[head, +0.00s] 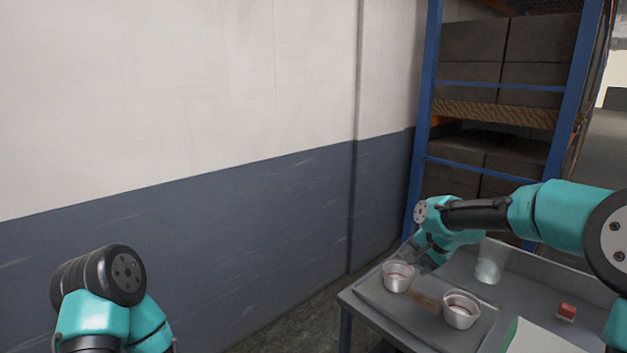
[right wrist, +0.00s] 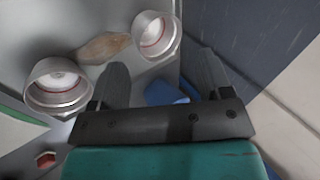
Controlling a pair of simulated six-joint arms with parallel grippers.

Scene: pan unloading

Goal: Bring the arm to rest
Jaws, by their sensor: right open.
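My right arm reaches in from the right in the head view, with its gripper (head: 420,256) just behind and above the back edge of a grey tray (head: 408,313). In the right wrist view the two dark fingers of the right gripper (right wrist: 162,68) stand apart with nothing between them. A blue shape (right wrist: 164,93) shows beyond the gap. Only links of my left arm show at the bottom left of the head view; its gripper is out of the picture.
Two metal cups (head: 398,276) (head: 461,309) and a flat brown piece (head: 426,301) lie on the tray. A clear glass (head: 490,264), a red block (head: 566,312) and a white sheet (head: 545,338) are on the table. A blue-framed rack (head: 424,120) stands behind.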

